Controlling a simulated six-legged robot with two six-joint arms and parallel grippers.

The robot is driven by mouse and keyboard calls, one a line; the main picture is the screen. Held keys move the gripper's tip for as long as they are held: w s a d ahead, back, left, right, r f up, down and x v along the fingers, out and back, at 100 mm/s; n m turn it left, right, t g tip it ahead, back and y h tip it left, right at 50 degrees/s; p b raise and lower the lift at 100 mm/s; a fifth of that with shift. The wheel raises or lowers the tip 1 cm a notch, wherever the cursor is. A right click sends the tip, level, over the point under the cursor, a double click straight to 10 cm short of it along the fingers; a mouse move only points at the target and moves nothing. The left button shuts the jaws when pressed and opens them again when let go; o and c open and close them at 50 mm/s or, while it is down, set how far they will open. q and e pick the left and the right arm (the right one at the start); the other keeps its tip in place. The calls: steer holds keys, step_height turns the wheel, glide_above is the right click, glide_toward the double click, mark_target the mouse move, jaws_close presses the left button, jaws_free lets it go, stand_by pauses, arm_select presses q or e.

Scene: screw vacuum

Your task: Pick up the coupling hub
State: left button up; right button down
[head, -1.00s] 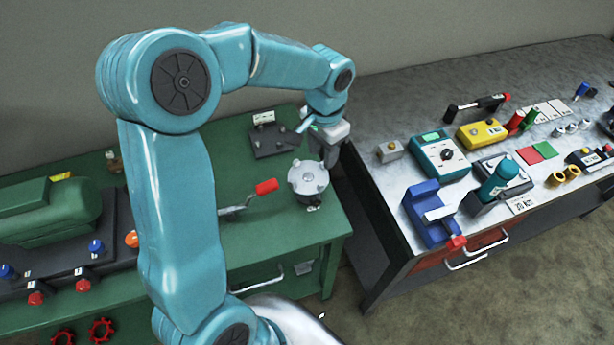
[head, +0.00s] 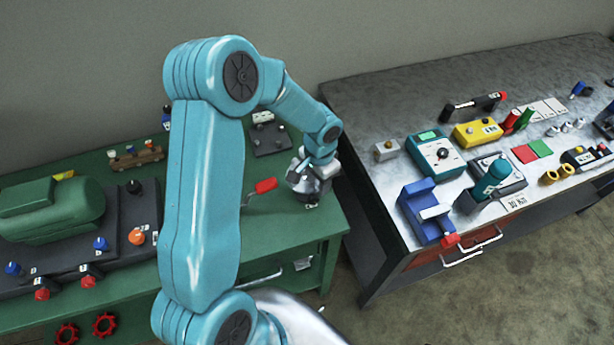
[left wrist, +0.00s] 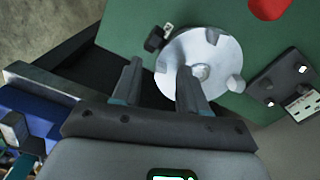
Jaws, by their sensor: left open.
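The coupling hub, a silver round disc with lugs around its rim, is on the green bench in the head view (head: 302,186), partly hidden by my left gripper (head: 318,172). In the left wrist view, the hub (left wrist: 218,55) lies beyond the fingers of my left gripper (left wrist: 160,75). The fingers are apart with nothing held. One finger overlaps the disc's face and the other is outside its left edge, so the gripper is off-centre to the hub. Whether it touches the hub cannot be told. My right gripper is not in view.
A red-handled crank (head: 264,186) is just left of the hub, and a dark block (head: 270,138) is behind it. A green machine (head: 50,210) fills the bench's left side. A grey-topped bench (head: 400,110) with a blue vise (head: 425,215) stands right, across a gap.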

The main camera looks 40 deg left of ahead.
arm_select(q)
jaws_close()
steer(key=shift+a, duration=0.1)
stand_by(1.2)
